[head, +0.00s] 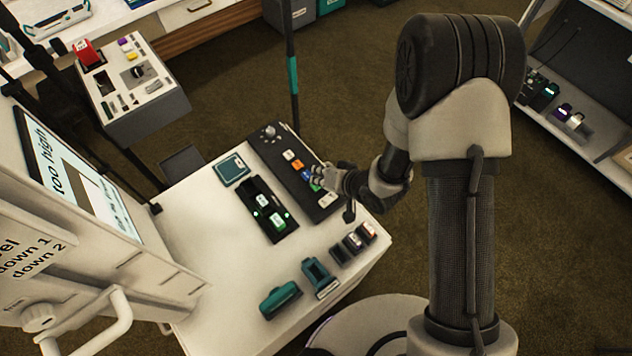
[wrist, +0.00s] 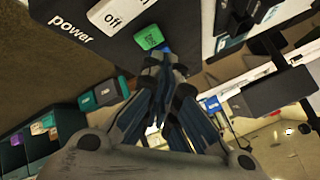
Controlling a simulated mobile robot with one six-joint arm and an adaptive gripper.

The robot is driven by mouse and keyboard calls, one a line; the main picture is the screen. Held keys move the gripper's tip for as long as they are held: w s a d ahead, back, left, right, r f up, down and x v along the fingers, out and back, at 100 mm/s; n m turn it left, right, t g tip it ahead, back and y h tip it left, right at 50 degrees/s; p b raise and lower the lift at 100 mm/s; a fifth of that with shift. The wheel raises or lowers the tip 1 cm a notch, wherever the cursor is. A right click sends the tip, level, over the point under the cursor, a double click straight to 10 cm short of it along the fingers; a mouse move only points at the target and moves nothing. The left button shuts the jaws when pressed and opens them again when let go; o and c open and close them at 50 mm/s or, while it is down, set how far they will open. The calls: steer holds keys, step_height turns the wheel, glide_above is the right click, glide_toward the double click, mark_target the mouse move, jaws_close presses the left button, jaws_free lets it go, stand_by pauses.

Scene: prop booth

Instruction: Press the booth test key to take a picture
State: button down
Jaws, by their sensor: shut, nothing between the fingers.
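A dark key panel (head: 268,150) with a knob at its far end lies on the white table. It carries a row of small keys: white, orange (head: 297,164), blue and green, with a white key (head: 327,199) at the near end. In the wrist view a white key (wrist: 120,12) reads "off" beside the word "power", with a green key (wrist: 150,37) next to it. The green key's lettering is too small to read, and I cannot tell which key is the test key. My gripper (head: 316,177) is shut and empty at the blue and green keys; contact is unclear.
A dark dock (head: 250,193) with green-lit units and a teal pad (head: 231,159) lie left of the panel. Teal tools (head: 280,300) and small dark blocks (head: 353,241) lie nearer. A screen (head: 62,160) reading "too high" stands left. A thin pole (head: 291,40) rises behind.

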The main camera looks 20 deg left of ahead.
steer(key=shift+r, duration=0.15)
step_height(320, 180, up, 5)
steer(key=p, duration=0.4)
stand_by(0.8)
